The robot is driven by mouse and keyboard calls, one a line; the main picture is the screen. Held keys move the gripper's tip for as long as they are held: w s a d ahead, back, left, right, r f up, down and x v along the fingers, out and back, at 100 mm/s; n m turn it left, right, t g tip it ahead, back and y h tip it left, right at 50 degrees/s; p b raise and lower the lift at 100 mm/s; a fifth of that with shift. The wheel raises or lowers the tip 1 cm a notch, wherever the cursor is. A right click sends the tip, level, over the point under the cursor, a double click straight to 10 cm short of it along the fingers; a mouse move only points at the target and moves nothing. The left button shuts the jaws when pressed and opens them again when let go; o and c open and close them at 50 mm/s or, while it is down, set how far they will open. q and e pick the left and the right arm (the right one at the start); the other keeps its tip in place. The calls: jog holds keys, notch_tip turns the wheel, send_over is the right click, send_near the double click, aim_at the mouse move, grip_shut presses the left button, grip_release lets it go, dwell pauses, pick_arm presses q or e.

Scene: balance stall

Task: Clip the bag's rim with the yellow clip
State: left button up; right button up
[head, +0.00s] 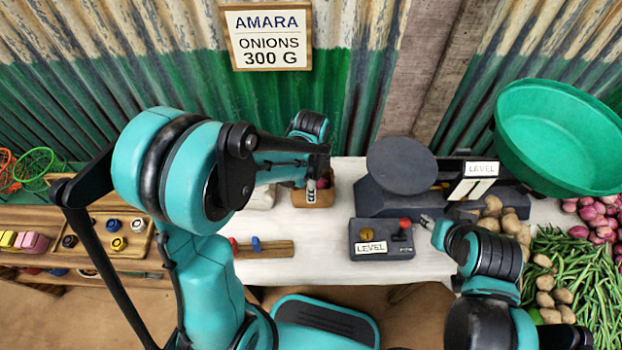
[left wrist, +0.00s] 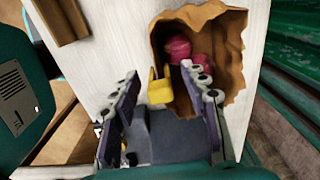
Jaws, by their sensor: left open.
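The brown paper bag (left wrist: 228,45) stands open on the white counter, with pink-red onions (left wrist: 178,48) inside; it also shows in the head view (head: 313,201). The yellow clip (left wrist: 159,91) is at the bag's near rim in the left wrist view, upright and seemingly astride the edge. How firmly it grips the rim cannot be told. My left gripper (left wrist: 166,82) is open, one finger on each side of the clip and apart from it. In the head view, my left gripper (head: 319,184) is over the bag and hides the clip. My right gripper (head: 428,222) is near the lever box.
A wooden rack (head: 276,250) holds a red and a blue clip at the counter's front. A dark scale (head: 390,197) with a round pan stands right of the bag. The lever box (head: 372,250) is in front of it. Potatoes (head: 500,220) lie at right. White counter between is clear.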

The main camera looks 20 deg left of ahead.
pick_arm(q)
notch_tip(320, 180, up, 12)
jog(key=shift+f, duration=0.25)
dwell(0.3)
notch_tip(320, 180, up, 7)
jog(key=p, duration=0.6)
